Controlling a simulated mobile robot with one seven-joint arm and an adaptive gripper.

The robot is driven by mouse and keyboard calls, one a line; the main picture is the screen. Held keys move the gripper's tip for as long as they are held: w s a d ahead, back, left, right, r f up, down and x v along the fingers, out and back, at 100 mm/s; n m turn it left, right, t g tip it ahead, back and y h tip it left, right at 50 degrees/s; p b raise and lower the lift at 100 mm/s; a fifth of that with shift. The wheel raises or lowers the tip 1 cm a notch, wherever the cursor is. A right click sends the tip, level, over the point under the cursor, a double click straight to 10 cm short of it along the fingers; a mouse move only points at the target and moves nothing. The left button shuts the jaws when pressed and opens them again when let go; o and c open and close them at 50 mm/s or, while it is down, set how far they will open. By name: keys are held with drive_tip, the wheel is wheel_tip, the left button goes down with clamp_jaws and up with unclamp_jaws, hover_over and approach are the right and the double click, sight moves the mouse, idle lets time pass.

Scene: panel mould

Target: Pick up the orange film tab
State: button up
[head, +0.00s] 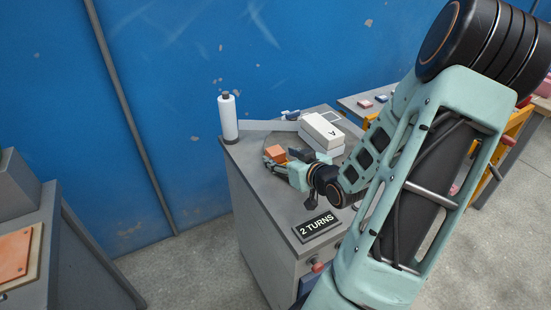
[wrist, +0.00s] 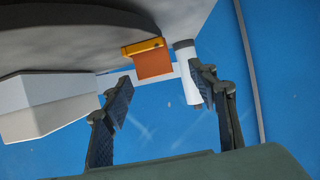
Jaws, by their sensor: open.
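The orange film tab (wrist: 153,64) hangs from a yellow-orange strip (wrist: 143,47) in the wrist view, in the gap between my fingers and a little beyond their tips. An orange patch (head: 275,153) beside my gripper in the head view looks like the same tab. My gripper (wrist: 161,92) is open, with one dark padded finger on each side and nothing between them. In the head view it is low over the grey cabinet top, partly covered by my arm. I cannot tell exactly how far the tab is from the fingertips.
White boxes (head: 322,132), the upper marked A, are stacked behind my gripper. A "2 TURNS" sign (head: 317,228) is at the front edge. A blue wall (head: 170,90) rises behind. Another bench is at right.

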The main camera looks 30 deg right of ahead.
sight(277, 152)
drive_tip(key=x, duration=0.5)
drive_tip(key=shift+w+d+r+b, duration=0.15)
drive_tip(key=shift+d+b, duration=0.1)
drive_tip(key=shift+b, duration=0.15)
drive_tip(key=shift+c, duration=0.6)
drive_tip(key=c, duration=1.2)
drive_tip(key=shift+o, duration=0.2)
drive_tip(key=shift+r, duration=0.1)
